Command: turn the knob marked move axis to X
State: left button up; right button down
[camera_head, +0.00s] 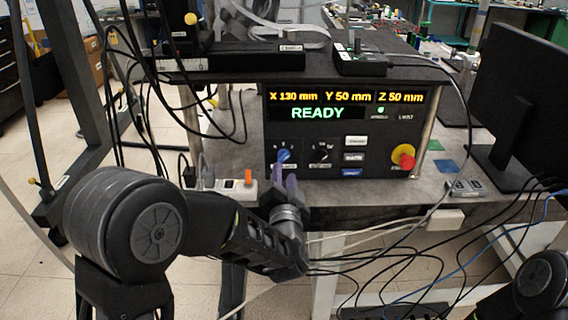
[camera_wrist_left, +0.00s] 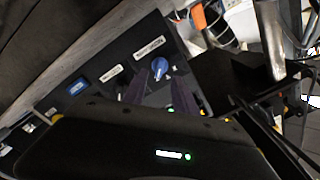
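A control panel (camera_head: 345,180) faces me. A blue knob (camera_head: 284,156) sits at its lower left, with small marks above it that I cannot read. It also shows in the left wrist view (camera_wrist_left: 159,67). A black knob (camera_head: 320,154) is to its right. I cannot read the labels, nor tell which mark the blue knob points at. My left gripper (camera_head: 284,180) is just below and in front of the blue knob. Its purple fingers are apart and empty, and in the left wrist view the knob shows beyond the gap between them. My right gripper is not in view.
The panel display (camera_head: 318,113) reads READY, with X 130 mm, Y 50 mm, Z 50 mm above. A red and yellow stop button (camera_head: 404,157) is at the panel's right. A power strip with an orange switch (camera_head: 248,178) and cables lie to the left. A monitor (camera_head: 520,95) stands right.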

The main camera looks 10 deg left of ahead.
aim_at(284, 160)
pick_arm(q)
jog(key=x, duration=0.5)
jog(key=shift+w+a, duration=0.1)
jog(key=shift+w, duration=0.25)
jog(key=shift+c, duration=0.5)
grip_shut()
